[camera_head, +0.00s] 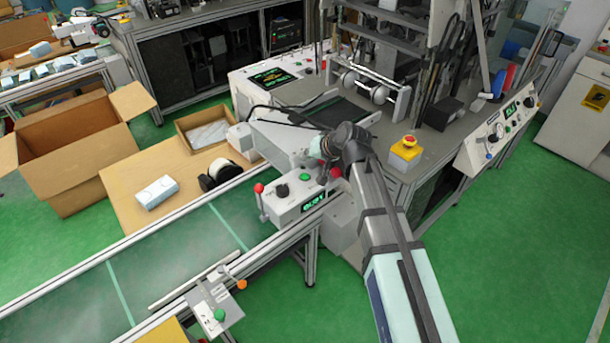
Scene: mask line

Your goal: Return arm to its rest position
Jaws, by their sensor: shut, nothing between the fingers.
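My arm (385,220) reaches from the bottom right up to the middle of the view, with its dark wrist bent at the far end. My gripper (324,168) is small and partly hidden by the wrist. It is shut and empty, just above or behind the grey control box (295,198) with a green display, a green button and red-knobbed levers. I cannot tell whether it touches anything there.
A conveyor (170,262) runs along the lower left. A table (125,190) holds a white pack (157,192), a roll (222,171) and a shallow box (203,130). An open carton (75,155) stands left. A machine with an emergency stop (406,148) stands right. Green floor (510,240) is clear.

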